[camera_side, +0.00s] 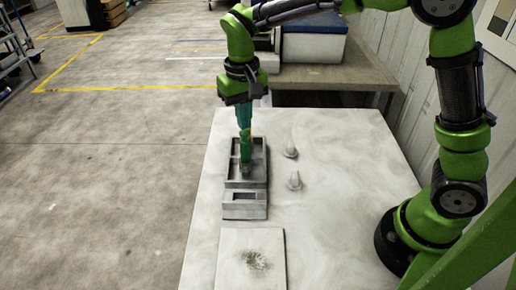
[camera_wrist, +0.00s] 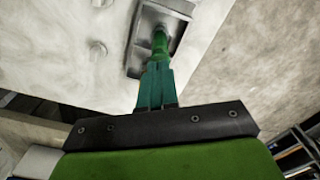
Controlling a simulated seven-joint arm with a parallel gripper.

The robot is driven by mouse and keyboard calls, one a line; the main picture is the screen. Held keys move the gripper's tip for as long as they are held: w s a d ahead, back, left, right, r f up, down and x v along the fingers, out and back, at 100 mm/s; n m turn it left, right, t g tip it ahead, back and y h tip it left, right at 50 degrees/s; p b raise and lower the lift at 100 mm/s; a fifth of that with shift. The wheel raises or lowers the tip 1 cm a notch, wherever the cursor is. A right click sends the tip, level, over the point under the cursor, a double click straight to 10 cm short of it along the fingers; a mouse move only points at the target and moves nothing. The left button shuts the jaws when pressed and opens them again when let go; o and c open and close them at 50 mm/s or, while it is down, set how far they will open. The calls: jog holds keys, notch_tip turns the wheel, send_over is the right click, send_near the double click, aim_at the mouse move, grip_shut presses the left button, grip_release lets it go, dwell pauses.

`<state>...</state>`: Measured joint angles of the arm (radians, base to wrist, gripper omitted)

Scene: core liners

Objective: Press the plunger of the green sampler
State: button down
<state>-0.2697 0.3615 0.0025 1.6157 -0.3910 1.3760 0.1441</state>
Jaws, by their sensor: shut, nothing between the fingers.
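The green sampler (camera_side: 246,153) stands upright in the grey compartmented tray (camera_side: 263,178) on the white table. In the wrist view the sampler (camera_wrist: 160,42) shows just beyond my fingertips, over the tray (camera_wrist: 137,55). My gripper (camera_side: 244,124) points down above the sampler, its teal fingers closed together with nothing between them. In the wrist view my gripper (camera_wrist: 157,68) lines up with the sampler's top end. I cannot tell whether the fingertips touch the plunger, which they mostly hide.
Two small grey cone-shaped pieces (camera_side: 291,150) (camera_side: 294,181) stand on the table right of the tray. A pale square plate with a dark speckled patch (camera_side: 250,245) lies nearer the front. A bench with a blue-lidded box (camera_side: 312,45) stands behind.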

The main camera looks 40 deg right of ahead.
jog(key=shift+f, duration=0.15)
jog(key=shift+f, duration=0.45)
jog(key=shift+s+f, duration=0.1)
jog(key=shift+f, duration=0.7)
dwell(0.6)
jog(key=shift+r, duration=3.6)
jog(key=shift+f, duration=0.35)
jog(key=s+d+r+t+y, duration=0.1)
jog(key=s+d+r+t, duration=0.1)
jog(key=s, duration=0.7)
jog(key=s+d+r+m+t+y, duration=0.1)
jog(key=s+d+r+t, duration=0.1)
jog(key=s+d+t, duration=0.3)
jog(key=shift+s+d, duration=0.65)
jog(key=shift+s, duration=1.25)
